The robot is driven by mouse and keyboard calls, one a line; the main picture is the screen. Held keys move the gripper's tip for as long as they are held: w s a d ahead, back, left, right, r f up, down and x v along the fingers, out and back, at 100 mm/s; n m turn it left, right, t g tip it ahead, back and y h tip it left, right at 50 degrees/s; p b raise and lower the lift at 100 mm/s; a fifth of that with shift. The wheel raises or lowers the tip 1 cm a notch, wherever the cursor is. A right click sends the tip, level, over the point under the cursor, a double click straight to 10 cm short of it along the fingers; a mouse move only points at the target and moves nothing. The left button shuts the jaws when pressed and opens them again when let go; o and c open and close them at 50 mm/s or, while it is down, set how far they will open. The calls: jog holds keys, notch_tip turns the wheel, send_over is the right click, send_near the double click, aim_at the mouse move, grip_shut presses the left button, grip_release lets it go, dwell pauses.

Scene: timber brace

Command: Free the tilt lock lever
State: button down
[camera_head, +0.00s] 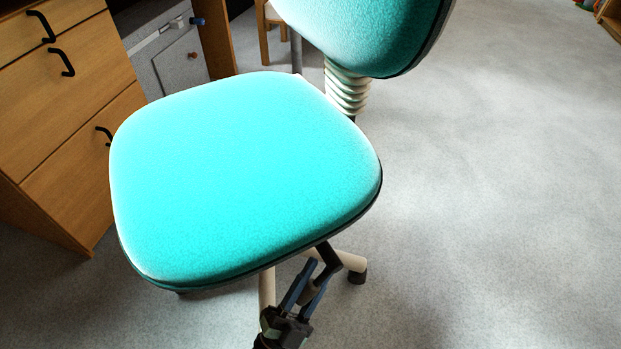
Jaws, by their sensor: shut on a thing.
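A turquoise office chair has its seat (240,180) in the middle of the view. A short black lever (328,254) sticks out from under the seat's front right edge; I take it for the tilt lock lever. My gripper (317,272) reaches up from the bottom of the view, with its two blue-grey fingers on the lever's lower part. It is shut on the lever. The fingers partly cover the lever's lower end, and the seat hides where the lever joins the chair.
The chair's backrest (375,30) rises at the top right above a ribbed cream sleeve (347,90). A beige chair leg (345,261) lies close behind the lever. A wooden drawer cabinet (65,100) stands at the left. The grey floor (490,190) is clear on the right.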

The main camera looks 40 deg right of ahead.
jog(key=shift+s+d+f+n+t+h+b, duration=0.1)
jog(key=shift+d+f+n+t+h+b, duration=0.1)
jog(key=shift+n+t+h+b, duration=0.25)
jog(key=c, duration=0.6)
grip_release()
jog(key=b+v, duration=0.3)
jog(key=v, duration=1)
jog(key=shift+a+r, duration=0.1)
jog(key=shift+r, duration=0.1)
